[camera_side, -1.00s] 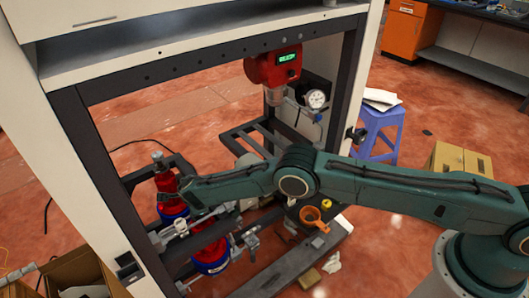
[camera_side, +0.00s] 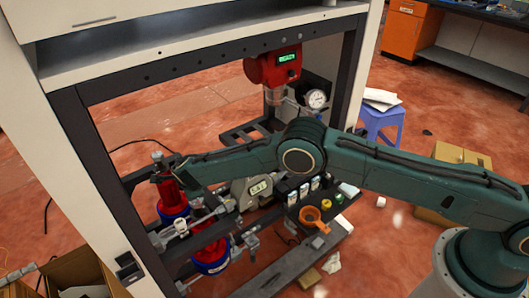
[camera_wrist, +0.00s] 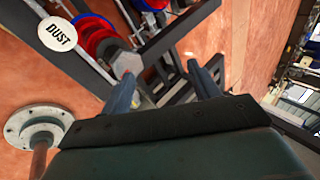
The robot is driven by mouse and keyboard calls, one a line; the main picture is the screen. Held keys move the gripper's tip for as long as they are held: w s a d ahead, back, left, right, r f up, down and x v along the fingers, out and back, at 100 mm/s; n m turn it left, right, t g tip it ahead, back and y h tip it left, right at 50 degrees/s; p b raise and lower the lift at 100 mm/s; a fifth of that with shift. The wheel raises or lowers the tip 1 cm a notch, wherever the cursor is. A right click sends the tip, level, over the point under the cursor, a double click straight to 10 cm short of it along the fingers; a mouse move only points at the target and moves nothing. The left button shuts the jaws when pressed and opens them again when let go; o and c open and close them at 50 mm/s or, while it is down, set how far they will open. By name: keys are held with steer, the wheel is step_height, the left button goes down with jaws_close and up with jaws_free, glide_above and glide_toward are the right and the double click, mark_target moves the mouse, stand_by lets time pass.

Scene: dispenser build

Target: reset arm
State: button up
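My arm (camera_side: 400,172) reaches left across the work frame, its elbow joint near the middle of the side view. My gripper (camera_wrist: 163,88) shows two separated fingers in the wrist view, open with nothing held between them. In the side view my gripper is at the left end of the arm, beside a red and blue canister (camera_side: 172,197); its fingertips are hard to make out there. The wrist view shows red and blue parts (camera_wrist: 98,38) and dark frame bars beyond the fingers.
A red dispenser head (camera_side: 274,66) hangs from the frame's top beam. A dial gauge (camera_side: 316,99), a scale with a display (camera_side: 258,187), small bottles and an orange funnel (camera_side: 312,215) are below. A second canister (camera_side: 211,255) stands lower left. A dark post (camera_side: 92,165) is close left.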

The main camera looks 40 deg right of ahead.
steer(key=shift+s+a+f, duration=0.1)
steer(key=shift+s+f, duration=0.1)
steer(key=shift+s, duration=0.05)
steer(key=shift+r, duration=0.1)
steer(key=s+d+r+n+g+y, duration=0.1)
steer(key=s+d+r+n, duration=0.15)
steer(key=r, duration=0.55)
steer(key=s+d+r+n+y, duration=0.1)
steer(key=d+r+n, duration=0.15)
steer(key=r, duration=0.55)
steer(key=s+d+r+n+y, duration=0.1)
steer(key=s+d+r+n, duration=0.1)
steer(key=s+d+r, duration=0.4)
steer(key=s+d+r+n, duration=0.3)
steer(key=s+r, duration=0.4)
steer(key=r, duration=0.1)
steer(key=s+d+r+n, duration=0.2)
steer(key=s+d+n, duration=0.1)
steer(key=s, duration=0.7)
steer(key=s+d+r+n, duration=0.2)
steer(key=s+d+n, duration=0.2)
steer(key=s, duration=0.6)
steer(key=s+d+r+n, duration=0.2)
steer(key=s+d+n, duration=0.1)
steer(key=s+d, duration=0.4)
steer(key=s, duration=0.3)
steer(key=shift+d+n+h, duration=0.2)
steer(key=shift+n+h, duration=0.2)
